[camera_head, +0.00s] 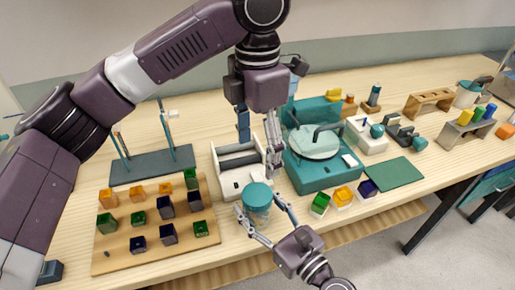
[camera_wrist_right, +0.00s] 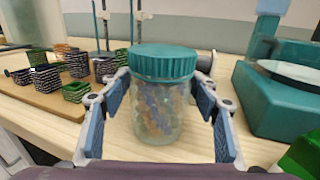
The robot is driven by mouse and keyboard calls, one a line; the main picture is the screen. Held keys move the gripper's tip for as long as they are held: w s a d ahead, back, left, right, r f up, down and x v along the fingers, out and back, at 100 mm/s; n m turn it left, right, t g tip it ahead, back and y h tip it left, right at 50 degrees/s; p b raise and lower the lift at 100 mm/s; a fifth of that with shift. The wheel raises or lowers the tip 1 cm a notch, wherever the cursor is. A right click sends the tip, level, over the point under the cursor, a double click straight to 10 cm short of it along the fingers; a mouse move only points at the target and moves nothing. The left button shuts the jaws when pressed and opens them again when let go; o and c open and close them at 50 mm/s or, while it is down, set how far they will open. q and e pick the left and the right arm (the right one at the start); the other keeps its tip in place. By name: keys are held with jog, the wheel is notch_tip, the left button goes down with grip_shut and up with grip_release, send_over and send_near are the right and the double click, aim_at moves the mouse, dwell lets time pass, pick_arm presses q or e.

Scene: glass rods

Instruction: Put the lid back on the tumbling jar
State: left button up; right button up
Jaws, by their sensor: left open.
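The tumbling jar (camera_wrist_right: 158,118) is clear glass with bluish and brownish contents, standing upright near the table's front edge. Its ribbed teal lid (camera_wrist_right: 163,62) sits level on the mouth. My right gripper (camera_wrist_right: 160,88) has one finger on each side of the jar, with the tips against the glass just below the lid. My left gripper (camera_head: 259,150) is open and empty, pointing down behind the jar, apart from the lid.
A wooden board (camera_head: 112,250) with several small coloured bins lies left of the jar. A white rack (camera_head: 231,181) stands behind it, and a teal machine (camera_head: 318,178) to the right. Several small coloured blocks and a green mat (camera_head: 394,173) lie further right.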

aim_at(266, 215)
jog(key=shift+o, duration=1.3)
jog(key=shift+s, duration=0.1)
jog(key=v, duration=0.7)
jog(key=shift+v, duration=2.4)
jog(key=shift+d, duration=0.1)
